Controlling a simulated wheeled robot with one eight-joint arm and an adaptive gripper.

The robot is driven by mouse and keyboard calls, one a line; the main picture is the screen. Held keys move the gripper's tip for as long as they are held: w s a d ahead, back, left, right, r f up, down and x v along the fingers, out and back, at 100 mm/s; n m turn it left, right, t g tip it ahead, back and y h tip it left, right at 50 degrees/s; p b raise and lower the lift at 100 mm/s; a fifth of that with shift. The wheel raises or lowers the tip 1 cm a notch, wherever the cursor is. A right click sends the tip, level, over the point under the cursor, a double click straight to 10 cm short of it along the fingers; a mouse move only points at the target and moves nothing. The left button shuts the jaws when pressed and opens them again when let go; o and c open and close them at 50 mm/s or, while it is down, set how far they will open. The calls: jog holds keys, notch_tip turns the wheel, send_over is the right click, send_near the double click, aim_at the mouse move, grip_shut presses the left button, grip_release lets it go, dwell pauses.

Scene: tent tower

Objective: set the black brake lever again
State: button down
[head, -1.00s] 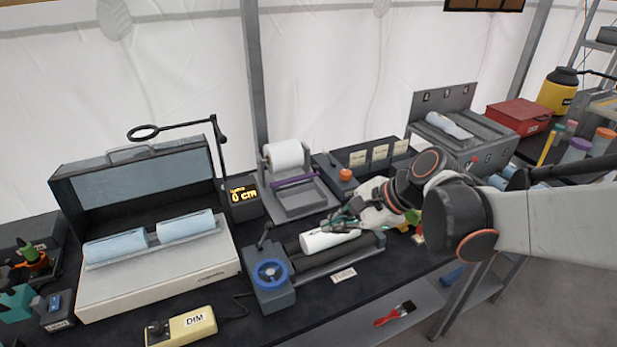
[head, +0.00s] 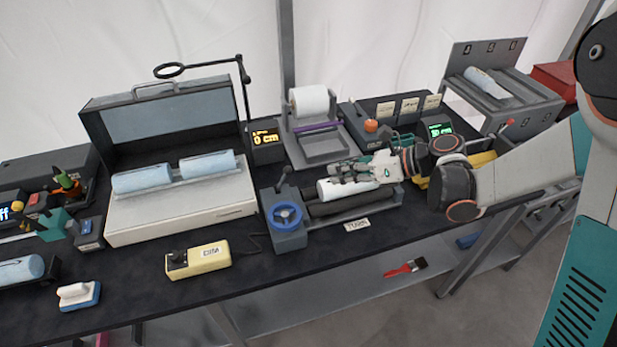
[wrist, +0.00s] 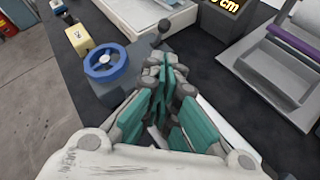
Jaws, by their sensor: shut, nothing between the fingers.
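The black brake lever (head: 282,177), with a round knob, stands tilted on the grey end block of the roller stand, behind the blue handwheel (head: 286,214). In the wrist view the lever's knob (wrist: 164,26) shows just beyond my fingertips, and the blue handwheel (wrist: 105,62) lies to their left. My gripper (head: 338,172) is shut and empty. It is above the white roll (head: 332,189) on the dark rollers, to the right of the lever and apart from it. My fingers (wrist: 165,78) hide part of the stand in the wrist view.
A light box (head: 182,220) with two blue rolls stands to the left. Behind are a small display (head: 266,139) and a paper-roll holder (head: 323,145). A yellow control box (head: 198,259) lies in front.

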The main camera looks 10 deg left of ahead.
jog(key=shift+a, duration=0.15)
jog(key=b, duration=0.2)
send_near(283, 179)
jog(key=a+f, duration=0.2)
jog(key=a, duration=0.1)
jog(key=shift+w+f, duration=0.15)
jog(key=shift+f, duration=0.25)
jog(key=shift+r, duration=0.1)
jog(key=shift+a+r+h, duration=0.2)
jog(key=shift+h, duration=0.2)
